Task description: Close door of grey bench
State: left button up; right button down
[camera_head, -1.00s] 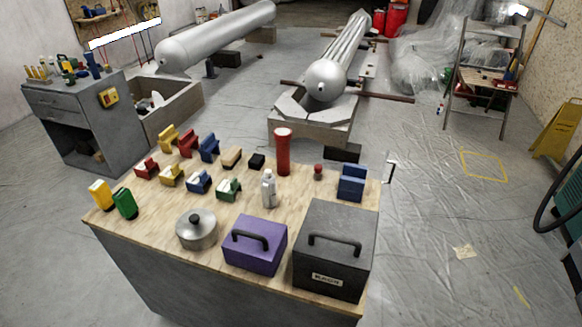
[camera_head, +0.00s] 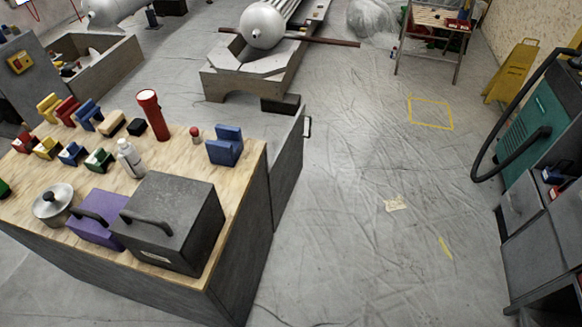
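The grey bench (camera_head: 232,283) with a wooden top stands at the left of the head view. Its grey door (camera_head: 288,172) stands open at the bench's far right corner, swung outward away from the bench. The inside of the bench is hidden from this angle. Neither of my grippers is in view.
On the bench top stand a black box (camera_head: 170,222), a purple box (camera_head: 95,218), a pot (camera_head: 53,203), a red cylinder (camera_head: 152,115) and several coloured blocks. A green machine (camera_head: 540,130) stands at the far right.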

aim_at(285, 169)
jog(key=i+l+u, duration=0.15)
jog(key=i+l, duration=0.25)
jog(key=i+l+u, duration=0.1)
jog(key=i+l, duration=0.25)
jog(key=l, duration=0.25)
jog(key=i+l+u, duration=0.15)
jog(key=i+l, duration=0.25)
jog(key=l, duration=0.1)
